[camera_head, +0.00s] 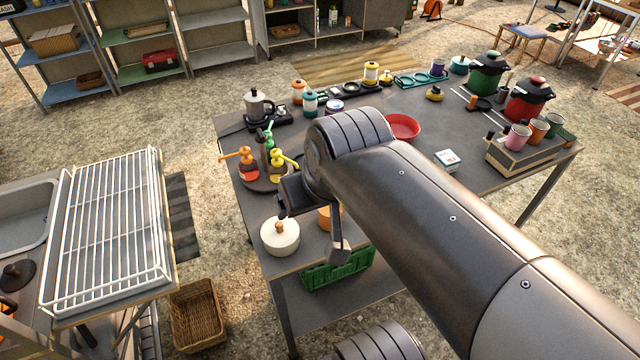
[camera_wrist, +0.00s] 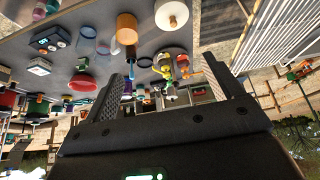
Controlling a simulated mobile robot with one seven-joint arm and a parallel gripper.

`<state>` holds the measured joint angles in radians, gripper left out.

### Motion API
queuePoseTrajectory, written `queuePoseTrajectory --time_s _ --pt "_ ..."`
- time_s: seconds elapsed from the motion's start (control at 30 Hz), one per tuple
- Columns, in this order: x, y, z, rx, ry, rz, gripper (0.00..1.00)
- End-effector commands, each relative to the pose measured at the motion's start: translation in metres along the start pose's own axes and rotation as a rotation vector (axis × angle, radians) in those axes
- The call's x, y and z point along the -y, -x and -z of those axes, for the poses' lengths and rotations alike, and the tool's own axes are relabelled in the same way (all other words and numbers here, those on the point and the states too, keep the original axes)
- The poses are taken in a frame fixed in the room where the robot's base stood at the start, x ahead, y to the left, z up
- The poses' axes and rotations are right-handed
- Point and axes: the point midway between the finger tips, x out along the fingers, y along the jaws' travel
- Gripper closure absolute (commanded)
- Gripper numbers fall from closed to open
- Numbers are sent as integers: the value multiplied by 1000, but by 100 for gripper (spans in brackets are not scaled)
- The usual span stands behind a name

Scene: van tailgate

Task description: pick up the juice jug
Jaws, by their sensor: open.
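No single item is clearly marked as the juice jug. My gripper (camera_head: 312,222) hangs over the table's near left part, far left of both jugs and partly hidden by my arm. In the wrist view my gripper's (camera_wrist: 165,68) two fingers stand wide apart with nothing held between them. The wrist picture is upside down.
A cream lidded pot (camera_head: 280,237) stands beneath my gripper. Orange and yellow pump bottles (camera_head: 247,165) stand on a round tray to its left. A red bowl (camera_head: 402,127) lies behind my arm. A crate of cups (camera_head: 520,158) stands before the jugs. The table's middle has free room.

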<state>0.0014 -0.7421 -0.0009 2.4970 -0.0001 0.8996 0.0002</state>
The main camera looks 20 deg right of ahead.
Motion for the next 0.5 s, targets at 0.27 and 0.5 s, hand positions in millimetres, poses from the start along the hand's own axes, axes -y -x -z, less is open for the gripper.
queuePoseTrajectory --time_s 0.27,0.5 --pt "-17 -32 28 115 -70 -15 15" --pt "-43 -80 54 247 -156 -38 15"
